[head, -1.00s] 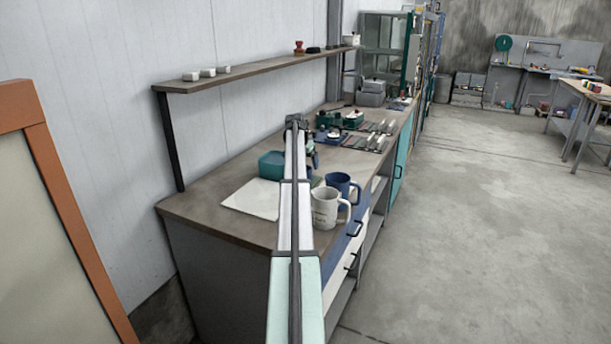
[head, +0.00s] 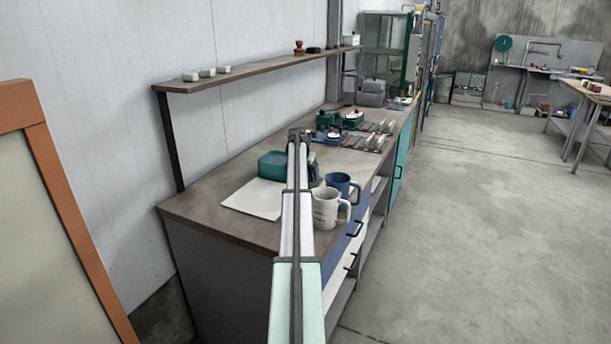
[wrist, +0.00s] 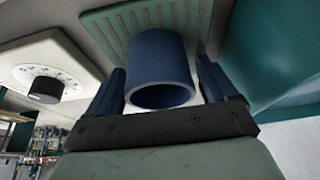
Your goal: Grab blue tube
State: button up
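The blue tube (wrist: 160,70) is a short hollow cylinder with its open end facing the wrist camera. It stands against a green ribbed surface (wrist: 108,28). My gripper (wrist: 160,75) is open, with one dark finger on each side of the tube. Narrow gaps seem to show between the fingers and the tube wall, so it does not look clamped. In the head view my arm hides the fingertips and the tube cannot be made out.
A teal box (wrist: 275,50) is close on the right in the wrist view; it also shows in the head view (head: 270,166). A white dial device (wrist: 45,75) is on the left. A white mug (head: 325,212) and a blue mug (head: 340,184) stand near the bench's front edge.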

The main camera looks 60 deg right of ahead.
jog(key=c, duration=0.9)
jog(key=shift+r, duration=0.1)
